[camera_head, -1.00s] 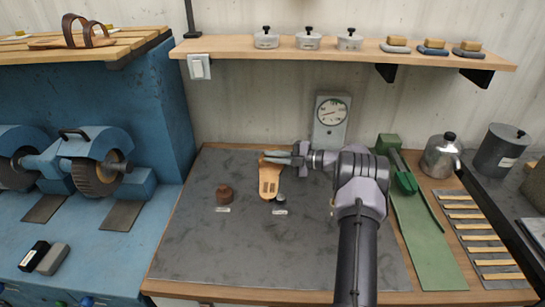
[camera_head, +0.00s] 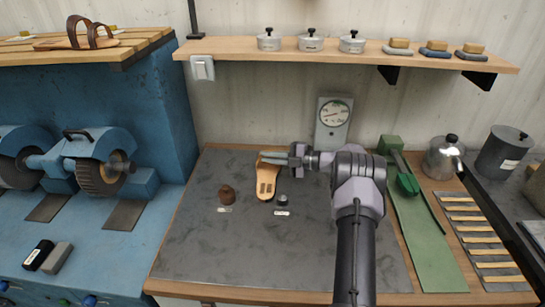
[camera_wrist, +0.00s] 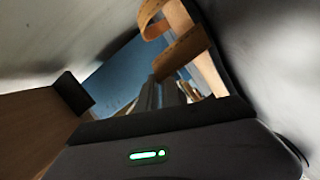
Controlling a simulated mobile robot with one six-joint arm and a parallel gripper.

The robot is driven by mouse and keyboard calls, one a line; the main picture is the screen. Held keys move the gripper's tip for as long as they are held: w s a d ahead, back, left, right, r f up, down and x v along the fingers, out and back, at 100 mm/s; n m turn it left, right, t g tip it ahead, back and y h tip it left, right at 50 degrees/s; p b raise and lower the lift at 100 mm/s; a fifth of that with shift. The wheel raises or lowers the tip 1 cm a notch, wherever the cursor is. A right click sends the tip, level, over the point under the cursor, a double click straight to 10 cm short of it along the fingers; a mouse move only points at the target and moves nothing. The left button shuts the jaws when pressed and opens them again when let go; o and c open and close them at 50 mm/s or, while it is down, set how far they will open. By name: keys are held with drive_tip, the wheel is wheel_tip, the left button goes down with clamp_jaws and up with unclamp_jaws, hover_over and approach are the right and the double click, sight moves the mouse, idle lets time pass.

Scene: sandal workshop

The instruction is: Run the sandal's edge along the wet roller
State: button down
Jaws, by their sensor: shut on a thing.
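My gripper (camera_head: 275,160) is shut on a tan sandal (camera_head: 265,184) at its upper end, over the back of the grey mat. The sandal's long side runs down the picture, with dark slots in its face. In the wrist view, a tan piece with brown bands (camera_wrist: 183,50) shows beyond the gripper fingers (camera_wrist: 168,92). A small brown roller-like pot (camera_head: 227,193) stands left of the sandal and a small dark one (camera_head: 282,199) close to its right, each behind a label. I cannot tell which is wet, or whether the sandal touches the dark one.
A dial gauge (camera_head: 333,124) stands behind the mat (camera_head: 330,260). A green tool (camera_head: 405,182), a kettle (camera_head: 443,158) and a slatted rack (camera_head: 480,240) are to the right. A blue grinding machine (camera_head: 100,172) is at left. A shelf (camera_head: 350,56) runs above. The mat's front is clear.

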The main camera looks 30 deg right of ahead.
sight(270, 171)
drive_tip(key=shift+r, duration=0.15)
wheel_tip(270, 171, up, 9)
drive_tip(key=p, duration=0.7)
